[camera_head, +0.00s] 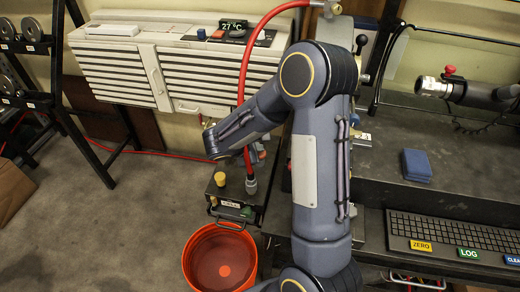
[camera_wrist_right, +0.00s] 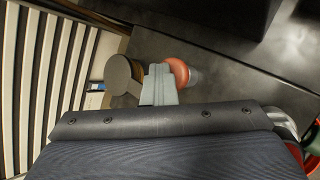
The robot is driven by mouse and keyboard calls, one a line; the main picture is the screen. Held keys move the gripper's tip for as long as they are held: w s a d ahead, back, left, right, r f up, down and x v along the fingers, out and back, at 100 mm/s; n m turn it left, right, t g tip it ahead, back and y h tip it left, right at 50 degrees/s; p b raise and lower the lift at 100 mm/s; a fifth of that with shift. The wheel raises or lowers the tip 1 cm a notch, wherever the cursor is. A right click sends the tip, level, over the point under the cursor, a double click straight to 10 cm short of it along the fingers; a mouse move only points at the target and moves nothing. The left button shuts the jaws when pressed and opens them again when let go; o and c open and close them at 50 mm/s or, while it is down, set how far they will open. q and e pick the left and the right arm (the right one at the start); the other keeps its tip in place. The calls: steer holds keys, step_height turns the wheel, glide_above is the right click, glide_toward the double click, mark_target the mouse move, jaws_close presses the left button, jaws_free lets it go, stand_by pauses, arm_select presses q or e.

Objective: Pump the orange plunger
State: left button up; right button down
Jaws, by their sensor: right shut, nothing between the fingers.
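The orange plunger shows in the right wrist view as a round orange-red cap (camera_wrist_right: 179,72) on a pale grey base. In the head view my right forearm and the red hose cover its area, and I cannot make it out clearly. My right gripper (camera_wrist_right: 159,82) is shut and empty. Its grey fingers overlap the plunger's left edge in the wrist view; I cannot tell whether they touch it. In the head view the gripper is mostly hidden behind my right forearm. My left gripper is in neither view.
A red hose (camera_head: 244,85) runs down to a dark box (camera_head: 226,195) by the bench. An orange bucket (camera_head: 190,262) stands below. A blue block (camera_head: 416,165) and keyboard (camera_head: 440,230) lie right.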

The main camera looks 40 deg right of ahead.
steer(key=shift+f, duration=0.3)
steer(key=shift+r, duration=0.1)
steer(key=shift+r+p, duration=0.65)
steer(key=shift+r, duration=0.9)
step_height(320, 180, up, 5)
steer(key=p, duration=0.3)
stand_by(0.5)
